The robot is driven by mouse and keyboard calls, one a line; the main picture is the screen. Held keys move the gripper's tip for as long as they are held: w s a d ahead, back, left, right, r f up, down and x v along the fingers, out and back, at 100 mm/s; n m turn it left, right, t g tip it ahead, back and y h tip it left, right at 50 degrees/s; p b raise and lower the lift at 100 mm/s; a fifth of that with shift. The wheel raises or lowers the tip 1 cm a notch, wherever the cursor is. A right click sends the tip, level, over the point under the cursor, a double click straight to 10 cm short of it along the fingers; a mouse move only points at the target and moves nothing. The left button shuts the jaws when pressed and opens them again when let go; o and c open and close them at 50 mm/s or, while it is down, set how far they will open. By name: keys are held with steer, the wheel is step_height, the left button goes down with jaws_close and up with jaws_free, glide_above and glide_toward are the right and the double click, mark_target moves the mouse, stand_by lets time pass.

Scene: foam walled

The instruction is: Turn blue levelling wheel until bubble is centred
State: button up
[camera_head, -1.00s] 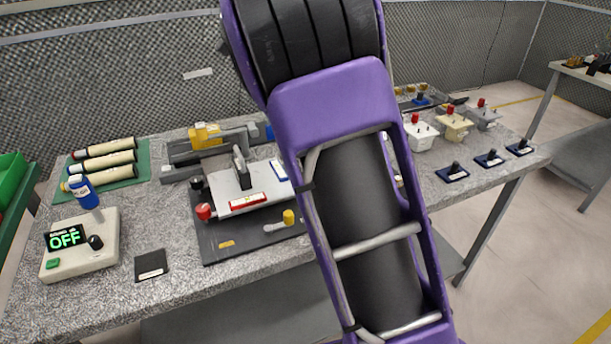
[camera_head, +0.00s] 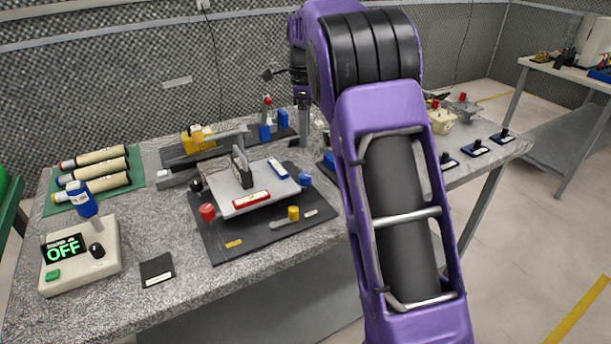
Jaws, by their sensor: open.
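The levelling device is a grey plate (camera_head: 232,184) on a dark base board (camera_head: 222,246). A blue wheel (camera_head: 305,179) sits at the plate's right corner, a red wheel (camera_head: 207,212) at its front left and a dark knob (camera_head: 196,185) at its back left. A red-framed vial (camera_head: 251,198) lies along the plate's front and a blue-framed vial (camera_head: 278,168) along its right side. The bubbles are too small to make out. My gripper (camera_head: 303,108) points down beyond the plate, behind my purple arm, apart from the blue wheel; its fingers are small and partly hidden.
A yellow knob (camera_head: 293,212) stands on the base board's front right. At left are a control box (camera_head: 78,262) reading OFF and cylinders on a green mat (camera_head: 62,208).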

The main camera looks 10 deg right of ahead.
mark_target(305, 175)
step_height(305, 175, down, 12)
steer(key=shift+f+b, duration=0.2)
steer(key=shift+b, duration=0.7)
jaws_close()
